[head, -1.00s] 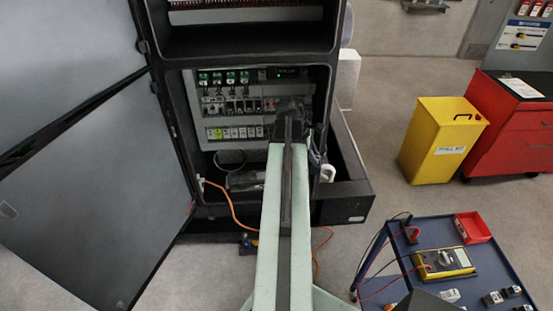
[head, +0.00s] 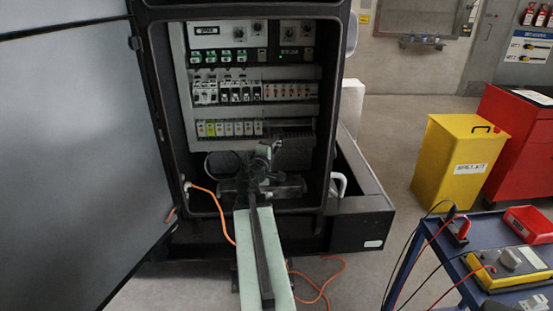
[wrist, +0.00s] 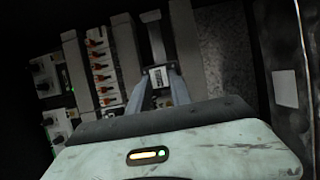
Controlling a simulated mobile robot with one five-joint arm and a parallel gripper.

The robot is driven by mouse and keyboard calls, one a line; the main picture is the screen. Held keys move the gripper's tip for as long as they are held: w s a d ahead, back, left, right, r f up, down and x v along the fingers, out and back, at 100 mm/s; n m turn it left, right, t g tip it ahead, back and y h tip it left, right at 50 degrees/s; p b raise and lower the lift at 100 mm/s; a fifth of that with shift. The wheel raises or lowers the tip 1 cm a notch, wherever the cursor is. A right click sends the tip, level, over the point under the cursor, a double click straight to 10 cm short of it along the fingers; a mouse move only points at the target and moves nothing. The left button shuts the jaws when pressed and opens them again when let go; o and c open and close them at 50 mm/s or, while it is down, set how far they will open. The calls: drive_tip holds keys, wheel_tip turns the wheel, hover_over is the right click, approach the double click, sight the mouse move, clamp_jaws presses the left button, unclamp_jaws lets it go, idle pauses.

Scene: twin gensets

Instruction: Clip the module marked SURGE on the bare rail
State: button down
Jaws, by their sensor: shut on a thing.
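My gripper (wrist: 158,72) is shut on a small pale module (wrist: 160,77) in the wrist view. Its marking is too small to read. In the head view my gripper (head: 264,148) is inside the open cabinet, just below and right of the bottom row of modules, and hides what it holds. A bare strip of rail (wrist: 156,42) lies beyond the module in the wrist view. I cannot tell if the module touches it. In the head view the rail's right part (head: 290,127) is partly in shadow.
The open door (head: 70,150) stands at left. An orange cable (head: 213,200) hangs out. A blue cart (head: 440,265) stands right, near a yellow bin (head: 455,165).

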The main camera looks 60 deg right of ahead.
sight(274, 133)
drive_tip(key=shift+d+r, duration=0.1)
drive_tip(key=shift+d, duration=0.1)
drive_tip(key=shift+w+d, duration=0.8)
drive_tip(key=shift+d, duration=0.35)
drive_tip(key=shift+w+d, duration=0.8)
drive_tip(key=shift+d, duration=0.3)
drive_tip(key=shift+w+d, duration=0.8)
drive_tip(key=shift+d, duration=0.35)
drive_tip(key=shift+w+d, duration=0.25)
drive_tip(key=shift+d, duration=0.05)
drive_tip(key=c, duration=1.1)
unclamp_jaws()
drive_tip(key=v, duration=0.7)
drive_tip(key=shift+a, duration=0.35)
drive_tip(key=shift+a, duration=0.1)
